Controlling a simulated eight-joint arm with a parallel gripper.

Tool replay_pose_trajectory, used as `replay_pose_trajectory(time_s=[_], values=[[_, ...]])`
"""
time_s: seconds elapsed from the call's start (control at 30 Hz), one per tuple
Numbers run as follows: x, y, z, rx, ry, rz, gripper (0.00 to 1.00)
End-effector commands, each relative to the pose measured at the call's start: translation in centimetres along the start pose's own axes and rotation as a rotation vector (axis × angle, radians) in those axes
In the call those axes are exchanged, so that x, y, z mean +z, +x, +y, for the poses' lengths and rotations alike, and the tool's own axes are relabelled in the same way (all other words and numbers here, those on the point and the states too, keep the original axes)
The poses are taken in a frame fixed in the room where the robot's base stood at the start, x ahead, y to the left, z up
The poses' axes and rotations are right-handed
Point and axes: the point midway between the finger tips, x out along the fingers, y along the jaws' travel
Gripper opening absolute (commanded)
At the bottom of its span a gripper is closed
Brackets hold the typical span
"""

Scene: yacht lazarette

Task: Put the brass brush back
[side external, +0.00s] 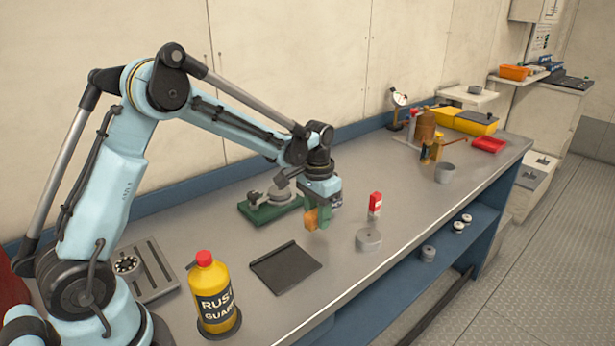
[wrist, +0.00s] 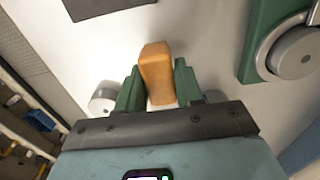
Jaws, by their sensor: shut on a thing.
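My gripper (side external: 318,206) is above the workbench with its green fingers closed on an orange-tan, wood-like block, which I take to be the brass brush (side external: 311,219). In the wrist view the brush (wrist: 156,70) stands out beyond the fingertips, between both fingers. Its bristles cannot be made out. The brush is held clear of the bench top, to the right of a green-based metal fixture (side external: 270,208). A flat dark tray with a raised edge (side external: 285,268) lies empty in front and to the left.
A yellow rust-guard bottle (side external: 213,292) stands near the front edge. A grey round disc (side external: 368,240) and a red-and-white container (side external: 375,203) are right of my gripper.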

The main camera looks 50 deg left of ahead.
Motion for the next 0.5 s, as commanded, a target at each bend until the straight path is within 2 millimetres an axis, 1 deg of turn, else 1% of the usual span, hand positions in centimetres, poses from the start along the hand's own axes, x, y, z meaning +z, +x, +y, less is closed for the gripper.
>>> replay_pose_trajectory(time_s=[0.03, 0.17, 0.5], values=[[0.0, 0.8, 0.0, 0.0, 0.0, 0.0, 0.07], [0.0, 2.0, 0.0, 0.0, 0.0, 0.0, 0.07], [0.0, 2.3, 0.1, 0.0, 0.0, 0.0, 0.07]])
